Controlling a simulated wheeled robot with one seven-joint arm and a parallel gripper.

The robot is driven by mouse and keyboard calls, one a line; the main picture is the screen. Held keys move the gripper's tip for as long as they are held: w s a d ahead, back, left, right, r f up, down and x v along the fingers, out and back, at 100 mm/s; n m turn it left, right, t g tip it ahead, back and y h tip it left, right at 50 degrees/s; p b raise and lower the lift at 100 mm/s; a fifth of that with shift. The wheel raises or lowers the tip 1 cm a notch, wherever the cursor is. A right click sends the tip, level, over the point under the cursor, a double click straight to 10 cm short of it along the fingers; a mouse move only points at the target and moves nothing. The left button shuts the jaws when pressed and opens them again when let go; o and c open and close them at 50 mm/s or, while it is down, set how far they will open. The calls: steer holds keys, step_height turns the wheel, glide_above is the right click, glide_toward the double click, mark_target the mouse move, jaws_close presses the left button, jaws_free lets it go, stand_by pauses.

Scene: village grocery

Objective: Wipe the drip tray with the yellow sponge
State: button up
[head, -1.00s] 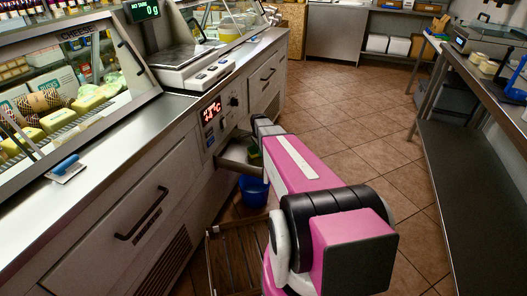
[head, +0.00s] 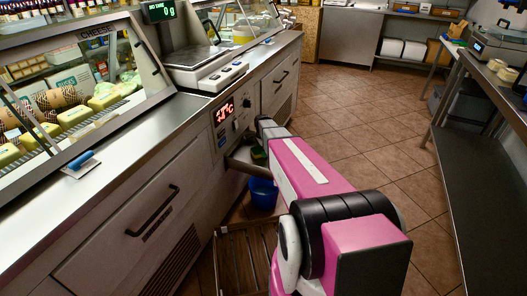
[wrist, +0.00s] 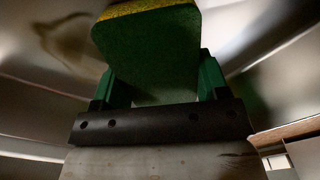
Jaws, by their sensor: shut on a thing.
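The yellow sponge (wrist: 150,40) has a yellow layer along its top edge and a broad dark green side in the wrist view. My gripper (wrist: 157,75) is shut on it, with a green finger on each side. Shiny metal of the drip tray (wrist: 45,75) lies around and behind the sponge, with a brown stain (wrist: 75,45) at upper left. In the head view the drip tray (head: 238,160) juts from the counter front below the red display. My arm hides part of it, and only a dark green bit shows there. Contact between sponge and tray cannot be told.
A blue bucket (head: 263,193) stands on the floor under the tray. A slatted wooden piece (head: 240,262) is nearer, beside my arm. The counter front (head: 130,225) with its handles is close on the left. Open tiled floor (head: 350,140) lies to the right, before a steel table (head: 490,190).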

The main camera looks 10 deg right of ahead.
steer(key=shift+r, duration=3)
steer(key=shift+r, duration=1.5)
